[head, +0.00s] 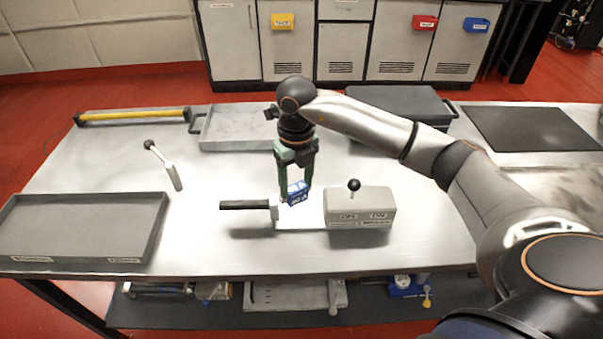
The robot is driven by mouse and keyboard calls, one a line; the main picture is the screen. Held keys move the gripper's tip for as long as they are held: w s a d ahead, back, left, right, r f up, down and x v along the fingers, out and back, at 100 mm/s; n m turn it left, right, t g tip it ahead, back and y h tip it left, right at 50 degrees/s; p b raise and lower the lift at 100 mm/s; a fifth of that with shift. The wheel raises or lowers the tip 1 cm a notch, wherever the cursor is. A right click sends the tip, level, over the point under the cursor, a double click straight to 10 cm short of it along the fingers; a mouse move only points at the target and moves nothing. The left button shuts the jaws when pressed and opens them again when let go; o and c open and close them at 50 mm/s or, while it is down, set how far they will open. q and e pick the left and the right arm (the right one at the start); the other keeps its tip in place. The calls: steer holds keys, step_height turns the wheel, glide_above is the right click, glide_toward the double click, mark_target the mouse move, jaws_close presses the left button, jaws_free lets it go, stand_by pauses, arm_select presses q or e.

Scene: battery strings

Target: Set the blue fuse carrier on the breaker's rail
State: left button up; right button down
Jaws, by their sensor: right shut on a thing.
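My right gripper (295,189) reaches down over the middle of the table, its green fingers shut on the blue fuse carrier (298,193). The carrier is at the white base plate (300,222), just left of the grey breaker box (360,208) with its black-knobbed lever (354,185). A white block with a black handle (245,205) is to the left of the carrier. The rail under the carrier is hidden, and I cannot tell whether the carrier touches it. My left gripper is not in view.
A grey tray (80,258) is at the left front and a lighter tray (240,143) at the back. A loose lever with a black knob (165,166) lies between them. A dark case (405,103) and black mat (530,129) are at the back right. The front middle is clear.

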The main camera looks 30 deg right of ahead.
mark_target(301, 197)
steer(key=m, duration=0.2)
steer(key=d+m, duration=0.1)
steer(key=m, duration=0.1)
steer(key=shift+w+d+f, duration=0.1)
steer(key=shift+w, duration=0.15)
steer(key=shift+w+d+f+m, duration=0.1)
steer(key=shift+d+m, duration=0.1)
steer(key=shift+m, duration=0.35)
steer(key=shift+w+d+f+m, duration=0.1)
steer(key=shift+d+m, duration=0.05)
steer(key=shift+m, duration=0.4)
step_height(301, 197, down, 6)
steer(key=b, duration=0.4)
steer(key=shift+b, duration=0.3)
steer(key=shift+f, duration=0.1)
steer(key=shift+s+f+b, duration=0.1)
steer(key=shift+f+b, duration=0.3)
steer(key=shift+f, duration=0.2)
steer(key=shift+c, duration=0.2)
jaws_free()
step_height(301, 197, up, 13)
steer(key=shift+f, duration=0.2)
steer(key=shift+s, duration=0.1)
